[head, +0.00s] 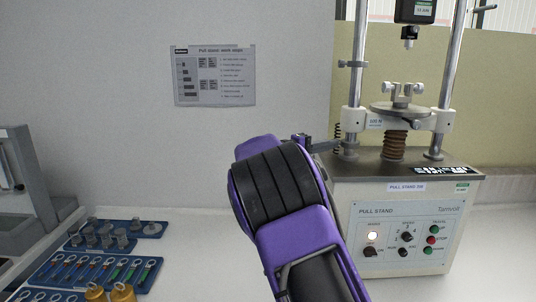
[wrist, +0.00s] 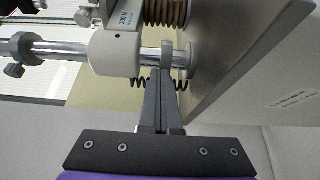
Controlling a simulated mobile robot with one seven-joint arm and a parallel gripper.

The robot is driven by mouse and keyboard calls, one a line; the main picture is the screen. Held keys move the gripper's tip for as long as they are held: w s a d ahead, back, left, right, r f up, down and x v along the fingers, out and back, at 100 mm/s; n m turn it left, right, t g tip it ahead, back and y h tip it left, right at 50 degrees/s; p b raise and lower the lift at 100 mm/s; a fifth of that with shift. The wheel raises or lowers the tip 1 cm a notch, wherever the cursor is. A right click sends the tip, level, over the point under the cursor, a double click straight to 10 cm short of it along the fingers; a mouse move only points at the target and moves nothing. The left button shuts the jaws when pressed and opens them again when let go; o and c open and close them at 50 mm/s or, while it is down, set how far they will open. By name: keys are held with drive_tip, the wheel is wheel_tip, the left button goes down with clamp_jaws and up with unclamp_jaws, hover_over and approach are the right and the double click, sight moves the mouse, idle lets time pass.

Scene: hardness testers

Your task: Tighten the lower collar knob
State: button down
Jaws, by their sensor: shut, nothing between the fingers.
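The pull stand (head: 385,225) has two chrome columns. A lower collar (head: 348,150) sits at the foot of its left column, just above the dark top plate. My gripper (head: 312,146) reaches it from the left. In the wrist view the lower collar shows as a grey ring (wrist: 167,52) on the column, with the shut fingers (wrist: 162,84) right below it. The collar's knob is not clearly visible; the fingers seem to cover that spot, and I cannot tell whether they touch it. An upper collar (head: 352,64) with a small side knob is higher on the same column.
A white crosshead (head: 353,120) and a coiled dark spring (wrist: 139,84) are close to the fingers. The control panel (head: 403,235) faces forward. Blue trays (head: 145,222) with tools and fittings lie on the left. The bench left of my arm is partly clear.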

drive_tip(key=shift+w+f+b, duration=0.1)
drive_tip(key=shift+f+b, duration=0.55)
drive_tip(key=shift+b, duration=0.75)
drive_tip(key=shift+s+f+b, duration=0.2)
drive_tip(key=shift+f+b, duration=0.05)
drive_tip(key=shift+b, duration=0.3)
drive_tip(key=shift+s+a+r, duration=0.1)
drive_tip(key=shift+s+r, duration=0.05)
drive_tip(key=a+p, duration=0.1)
drive_tip(key=a, duration=0.5)
drive_tip(key=shift+d, duration=0.1)
drive_tip(key=a+p, duration=0.1)
drive_tip(key=p, duration=0.3)
drive_tip(key=shift+r, duration=0.35)
